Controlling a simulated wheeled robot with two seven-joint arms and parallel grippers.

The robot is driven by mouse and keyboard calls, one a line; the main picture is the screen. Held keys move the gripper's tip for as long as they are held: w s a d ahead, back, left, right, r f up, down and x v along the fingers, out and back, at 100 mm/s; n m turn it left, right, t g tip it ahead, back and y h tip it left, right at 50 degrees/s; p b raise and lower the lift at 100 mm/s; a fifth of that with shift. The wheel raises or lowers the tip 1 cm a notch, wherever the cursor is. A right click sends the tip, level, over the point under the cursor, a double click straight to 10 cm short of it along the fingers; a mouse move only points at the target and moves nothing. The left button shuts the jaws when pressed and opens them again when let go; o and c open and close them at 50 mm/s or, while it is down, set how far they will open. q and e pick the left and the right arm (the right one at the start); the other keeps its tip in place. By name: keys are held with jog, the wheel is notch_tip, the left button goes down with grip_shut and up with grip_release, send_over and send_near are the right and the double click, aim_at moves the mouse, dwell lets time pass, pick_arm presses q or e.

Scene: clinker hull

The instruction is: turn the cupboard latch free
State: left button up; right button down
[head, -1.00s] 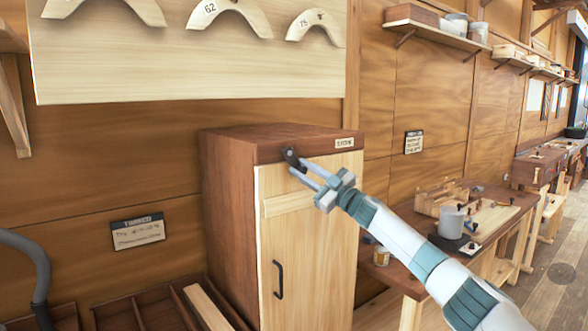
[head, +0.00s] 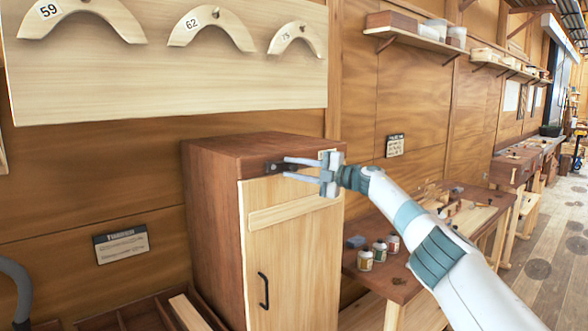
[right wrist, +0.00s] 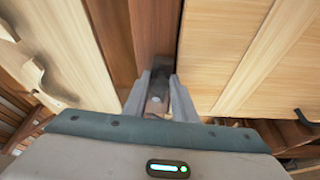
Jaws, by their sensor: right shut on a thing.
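The cupboard (head: 212,215) stands against the wall, with a red-brown body and a pale door (head: 290,235) that looks closed. The dark latch (head: 271,167) sits on the top front rail above the door's upper left corner and lies nearly level. My right gripper (head: 285,167) reaches in from the right and is shut on the latch's free end. In the right wrist view the latch (right wrist: 157,92) shows between the two fingers, partly hidden by them. A black door handle (head: 264,290) hangs lower on the door. My left gripper is out of view.
A pale board with numbered arched pieces (head: 205,28) hangs above the cupboard. A workbench (head: 400,287) with small jars (head: 380,250) stands at the right, below my right arm. Open wooden trays (head: 140,318) lie at the lower left.

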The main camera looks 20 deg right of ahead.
jog(key=shift+r+n+g+p, duration=0.3)
jog(key=shift+r+n+p, duration=0.05)
jog(key=shift+n, duration=0.35)
jog(key=c, duration=1.6)
grip_release()
jog(key=shift+b+v, duration=4.5)
jog(key=shift+v, duration=4.15)
jog(key=shift+s+r, duration=0.1)
jog(key=shift+r, duration=0.05)
